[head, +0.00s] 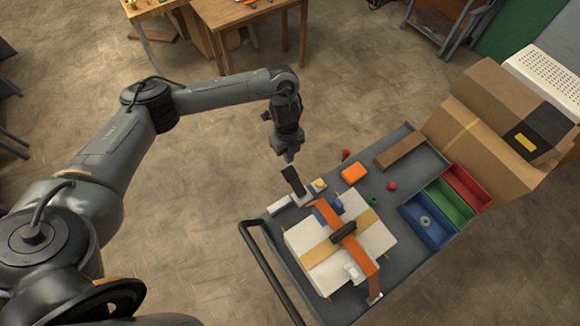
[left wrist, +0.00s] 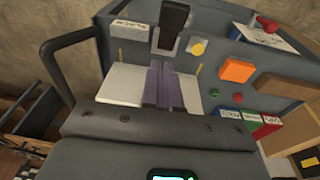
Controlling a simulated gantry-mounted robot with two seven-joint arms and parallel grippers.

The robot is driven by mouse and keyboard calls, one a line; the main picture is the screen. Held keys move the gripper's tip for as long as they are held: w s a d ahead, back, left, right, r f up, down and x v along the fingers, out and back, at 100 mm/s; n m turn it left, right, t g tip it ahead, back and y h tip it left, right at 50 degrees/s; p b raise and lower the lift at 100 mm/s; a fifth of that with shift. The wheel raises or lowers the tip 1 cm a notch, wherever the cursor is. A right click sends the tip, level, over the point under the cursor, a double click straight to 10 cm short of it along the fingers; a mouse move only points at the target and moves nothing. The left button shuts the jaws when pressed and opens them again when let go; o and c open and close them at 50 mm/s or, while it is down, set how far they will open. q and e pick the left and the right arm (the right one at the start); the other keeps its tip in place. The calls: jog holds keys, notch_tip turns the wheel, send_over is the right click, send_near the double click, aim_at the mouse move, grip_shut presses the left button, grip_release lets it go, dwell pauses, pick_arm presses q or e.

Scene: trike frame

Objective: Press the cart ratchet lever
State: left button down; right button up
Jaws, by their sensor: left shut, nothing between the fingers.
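A black upright lever (head: 294,182) stands at the cart's upper left corner in the head view. It also shows at the top of the left wrist view (left wrist: 175,20). My left gripper (head: 289,157) points down just above and slightly left of the lever's top, with a small gap visible in the picture. Its two purple fingers show side by side in the left wrist view (left wrist: 164,86), shut and empty. An orange strap (head: 356,252) with a black buckle (head: 343,232) crosses a white box (head: 310,250) on the cart. My right gripper is not in view.
The grey cart (head: 405,268) carries a yellow button (head: 319,185), an orange block (head: 354,172), a brown bar (head: 400,151) and blue, green and red bins (head: 427,221). Cardboard boxes (head: 490,115) stand beyond its right end. A black handle (head: 268,268) edges its left side.

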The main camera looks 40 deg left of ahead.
pick_arm(q)
jog(key=shift+w+a+r, duration=0.35)
jog(key=shift+w+r, duration=0.45)
jog(key=shift+w, duration=0.05)
jog(key=shift+f, duration=0.1)
send_over(291, 173)
jog(key=f, duration=0.6)
jog(key=d+f, duration=0.1)
jog(key=f, duration=0.2)
jog(key=shift+s+f+b, duration=0.2)
jog(key=shift+b, duration=0.1)
jog(key=f, duration=0.1)
jog(key=a+f, duration=0.1)
jog(key=f, duration=0.1)
jog(key=shift+w, duration=0.15)
jog(key=shift+a+f, duration=0.25)
jog(key=shift+f, duration=0.3)
